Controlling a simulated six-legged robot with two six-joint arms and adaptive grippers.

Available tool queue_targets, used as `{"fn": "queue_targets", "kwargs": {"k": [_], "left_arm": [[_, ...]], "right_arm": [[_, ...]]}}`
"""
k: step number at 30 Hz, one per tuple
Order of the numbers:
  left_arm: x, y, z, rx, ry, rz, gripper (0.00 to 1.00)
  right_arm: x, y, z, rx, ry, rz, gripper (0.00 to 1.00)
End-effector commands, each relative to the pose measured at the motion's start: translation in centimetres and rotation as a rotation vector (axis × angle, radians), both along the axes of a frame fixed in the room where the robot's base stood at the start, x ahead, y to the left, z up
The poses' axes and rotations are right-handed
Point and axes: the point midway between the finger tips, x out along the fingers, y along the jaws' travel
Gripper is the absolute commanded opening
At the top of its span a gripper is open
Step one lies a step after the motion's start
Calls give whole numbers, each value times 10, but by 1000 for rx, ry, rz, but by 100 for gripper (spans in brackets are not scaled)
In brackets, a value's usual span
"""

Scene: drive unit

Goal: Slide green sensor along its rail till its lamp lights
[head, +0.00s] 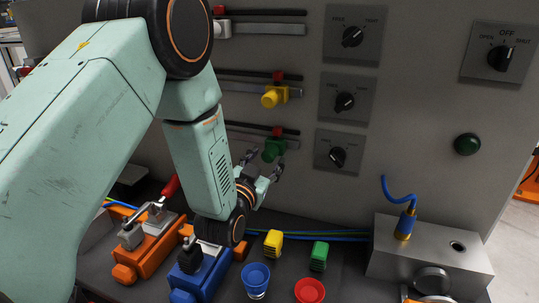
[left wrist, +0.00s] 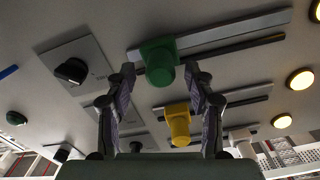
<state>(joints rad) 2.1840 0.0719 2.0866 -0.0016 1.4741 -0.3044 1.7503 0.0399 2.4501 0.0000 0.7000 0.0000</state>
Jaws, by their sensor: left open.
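The green sensor (head: 274,149) sits on the lowest of three rails on the grey panel, near the right end of its pale rail (head: 292,144). In the left wrist view the green sensor (left wrist: 160,62) shows between and just beyond the fingertips. My left gripper (head: 265,164) is open, its fingers (left wrist: 160,78) on either side of the sensor; I cannot tell whether they touch it. Several round pale-yellow lamps are in the left wrist view; one (left wrist: 316,11) is at the far end of the green sensor's rail. I cannot tell whether it is lit. My right gripper is not in view.
The yellow sensor (head: 274,97) is on the rail above. Knobs (head: 338,157) are right of the rails. Below stand orange (head: 151,250) and blue (head: 202,272) units, yellow (head: 273,243) and green (head: 319,256) connectors, blue (head: 255,280) and red (head: 310,291) cups, and a metal block (head: 420,255).

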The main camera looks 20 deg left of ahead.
Motion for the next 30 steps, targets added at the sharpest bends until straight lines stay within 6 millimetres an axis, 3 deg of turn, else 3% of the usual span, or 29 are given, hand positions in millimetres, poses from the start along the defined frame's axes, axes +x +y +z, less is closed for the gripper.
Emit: {"fn": "queue_targets", "kwargs": {"k": [7, 18, 30], "left_arm": [[26, 1, 0, -1, -1, 0, 54], [31, 2, 0, -1, 0, 0, 54], [30, 2, 0, -1, 0, 0, 20]], "right_arm": [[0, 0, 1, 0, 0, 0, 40], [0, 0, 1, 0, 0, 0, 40], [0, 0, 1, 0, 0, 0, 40]]}}
